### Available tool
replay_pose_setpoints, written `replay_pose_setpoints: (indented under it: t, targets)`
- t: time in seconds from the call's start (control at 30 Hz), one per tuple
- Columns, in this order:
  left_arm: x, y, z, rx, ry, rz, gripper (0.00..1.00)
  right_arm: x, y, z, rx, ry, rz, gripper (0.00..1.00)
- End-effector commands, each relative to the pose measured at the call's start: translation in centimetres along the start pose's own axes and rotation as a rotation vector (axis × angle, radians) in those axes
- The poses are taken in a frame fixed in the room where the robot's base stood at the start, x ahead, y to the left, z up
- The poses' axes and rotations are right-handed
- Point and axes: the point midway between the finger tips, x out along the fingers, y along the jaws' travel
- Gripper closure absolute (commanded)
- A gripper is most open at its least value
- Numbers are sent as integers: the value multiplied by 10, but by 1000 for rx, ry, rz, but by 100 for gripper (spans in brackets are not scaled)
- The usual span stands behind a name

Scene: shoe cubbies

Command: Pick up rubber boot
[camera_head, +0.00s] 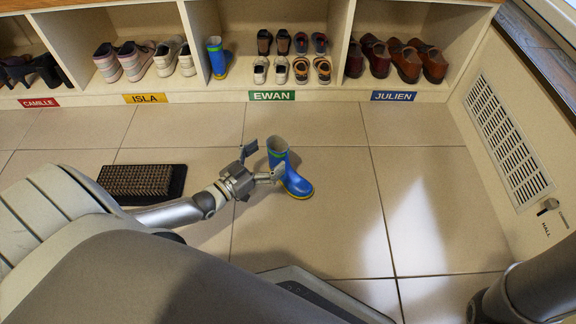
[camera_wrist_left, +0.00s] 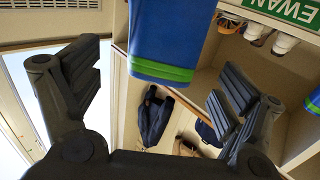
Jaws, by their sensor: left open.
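A blue rubber boot (camera_head: 294,181) with a green band at its top stands upright on the tiled floor in the head view, toe pointing right and toward me. My left gripper (camera_head: 262,162) is open right beside its shaft, one finger behind and one in front. In the left wrist view the boot's blue shaft (camera_wrist_left: 172,35) and green-banded top show between the spread fingers (camera_wrist_left: 165,85); I cannot tell whether either touches it. A matching blue boot (camera_head: 216,59) stands in the EWAN cubby's left side. My right gripper is out of view.
Cubbies with several pairs of shoes line the back, labelled CAMILLE, ISLA, EWAN (camera_head: 271,96) and JULIEN (camera_head: 394,96). A brown mat (camera_head: 142,180) lies left of my gripper. A vented wall (camera_head: 508,140) bounds the right. Floor right of the boot is clear.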

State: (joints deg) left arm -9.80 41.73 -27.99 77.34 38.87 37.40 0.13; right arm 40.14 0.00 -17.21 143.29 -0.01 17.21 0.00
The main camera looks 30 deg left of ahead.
Motion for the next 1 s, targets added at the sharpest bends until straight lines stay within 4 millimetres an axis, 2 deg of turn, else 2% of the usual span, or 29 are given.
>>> replay_pose_setpoints:
  t: [0.1,0.3,0.47,0.7,1.0]
  targets:
    - [13,0,4,1,5,2,8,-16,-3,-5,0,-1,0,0]
    - [38,-2,2,1,5,0,8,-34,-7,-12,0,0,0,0]
    - [47,-2,0,1,3,0,8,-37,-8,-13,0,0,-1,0]
    - [48,-2,-1,1,1,0,8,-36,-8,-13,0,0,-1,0]
    - [48,-2,-1,1,1,0,46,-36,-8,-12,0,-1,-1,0]
